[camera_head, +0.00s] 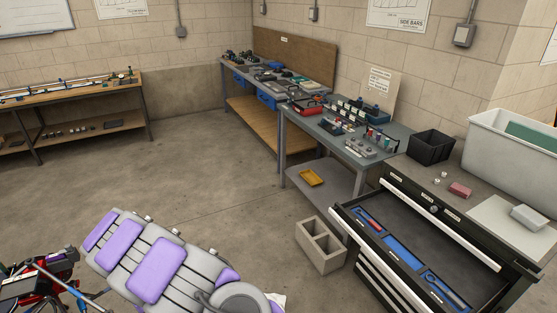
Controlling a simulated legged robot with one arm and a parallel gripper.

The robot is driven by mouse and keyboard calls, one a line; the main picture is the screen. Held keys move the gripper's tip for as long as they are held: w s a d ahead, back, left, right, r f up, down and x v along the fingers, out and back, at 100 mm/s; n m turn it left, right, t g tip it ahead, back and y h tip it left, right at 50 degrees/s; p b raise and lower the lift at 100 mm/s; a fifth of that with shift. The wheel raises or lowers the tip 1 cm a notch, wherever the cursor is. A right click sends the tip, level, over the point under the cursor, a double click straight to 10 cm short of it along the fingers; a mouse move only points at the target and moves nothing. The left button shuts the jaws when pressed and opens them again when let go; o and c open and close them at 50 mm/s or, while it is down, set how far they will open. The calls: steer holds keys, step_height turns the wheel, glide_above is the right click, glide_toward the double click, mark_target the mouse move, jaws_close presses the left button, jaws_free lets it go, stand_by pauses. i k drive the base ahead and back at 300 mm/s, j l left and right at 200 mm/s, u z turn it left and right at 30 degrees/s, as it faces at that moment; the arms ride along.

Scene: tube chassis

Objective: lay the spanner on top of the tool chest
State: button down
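The tool chest (390,269) is black and stands at the right, with its top drawer (440,235) pulled open. Its grey top surface (428,178) holds several things. A spanner-like tool (446,291) seems to lie at the near right end of a blue strip along the drawer's front, though it is small and hard to make out. My gripper is not in view, so its state does not show.
On the chest top are a black bin (430,145), a red block (459,190), a large white tub (490,140) and a pale sheet (505,218). A hollow concrete block (320,246) stands left of the chest. Open floor (200,185) lies in the middle.

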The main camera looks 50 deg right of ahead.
mark_target(492, 221)
steer(key=k+l+z, duration=0.25)
steer(key=l, duration=0.15)
steer(key=k+l+z, duration=0.1)
steer(key=l+z, duration=0.2)
steer(key=l, duration=0.15)
steer(key=k+l+z, duration=0.25)
steer(key=l, duration=0.2)
steer(key=l+z, duration=0.25)
steer(key=l, duration=0.25)
